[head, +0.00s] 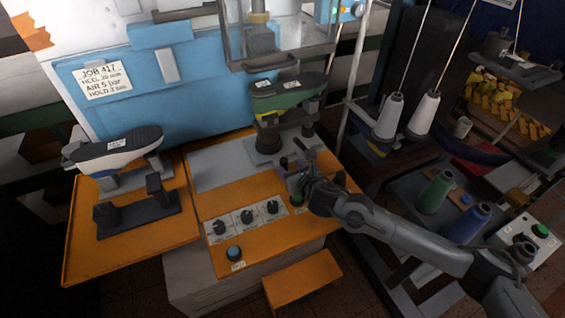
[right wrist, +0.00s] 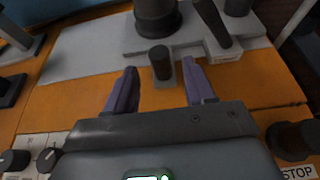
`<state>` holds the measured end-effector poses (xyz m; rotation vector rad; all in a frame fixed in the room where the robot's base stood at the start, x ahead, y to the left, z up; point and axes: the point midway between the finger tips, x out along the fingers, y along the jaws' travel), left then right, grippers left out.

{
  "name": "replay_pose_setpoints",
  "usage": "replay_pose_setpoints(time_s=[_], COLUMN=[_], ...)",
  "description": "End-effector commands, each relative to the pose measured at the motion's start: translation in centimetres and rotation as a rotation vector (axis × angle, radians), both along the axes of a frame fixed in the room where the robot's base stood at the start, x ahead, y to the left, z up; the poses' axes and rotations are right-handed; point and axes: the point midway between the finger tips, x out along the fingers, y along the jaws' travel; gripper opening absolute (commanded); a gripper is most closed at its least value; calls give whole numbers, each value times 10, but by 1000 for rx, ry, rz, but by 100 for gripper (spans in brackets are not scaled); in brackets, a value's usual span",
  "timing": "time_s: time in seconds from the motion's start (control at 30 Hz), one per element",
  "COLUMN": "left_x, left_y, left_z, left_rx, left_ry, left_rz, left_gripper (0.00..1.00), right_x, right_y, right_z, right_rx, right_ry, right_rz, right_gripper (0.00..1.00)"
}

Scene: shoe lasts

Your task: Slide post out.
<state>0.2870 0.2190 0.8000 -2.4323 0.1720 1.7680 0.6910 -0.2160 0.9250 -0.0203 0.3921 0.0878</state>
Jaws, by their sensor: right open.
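A short dark cylindrical post (right wrist: 160,62) stands on a grey plate (right wrist: 138,40) in the right wrist view. My right gripper (right wrist: 159,68) is open, with one purple finger on each side of the post and a visible gap to both. In the head view my right gripper (head: 294,174) is at the front right of the grey plate (head: 222,166), partly hidden by my own wrist. A thicker dark column (right wrist: 157,14) rises behind the post and bears a green shoe last (head: 288,95) in the head view. My left gripper is not in view.
A slanted dark lever (right wrist: 212,22) stands right of the post. Control dials (head: 246,216) and a blue button (head: 234,252) are on the orange table (head: 255,245). Another shoe last (head: 115,148) stands at the left. Thread cones (head: 423,113) stand on the right.

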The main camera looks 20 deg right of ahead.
Motion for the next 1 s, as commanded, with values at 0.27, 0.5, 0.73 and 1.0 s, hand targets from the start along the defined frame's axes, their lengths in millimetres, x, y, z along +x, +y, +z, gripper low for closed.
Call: replay_pose_setpoints(time_s=[0.27,0.5,0.73,1.0], left_x=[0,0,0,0], left_y=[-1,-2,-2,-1], left_z=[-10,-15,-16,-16], left_rx=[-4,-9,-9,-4], left_ry=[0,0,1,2], left_rz=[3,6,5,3], left_gripper=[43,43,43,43], right_x=[41,61,67,67], right_y=[4,6,6,6], right_z=[-18,-26,-28,-28], right_rx=[3,3,2,3], right_ry=[0,0,0,0], right_rz=[-1,0,-1,-1], right_gripper=[54,54,54,47])
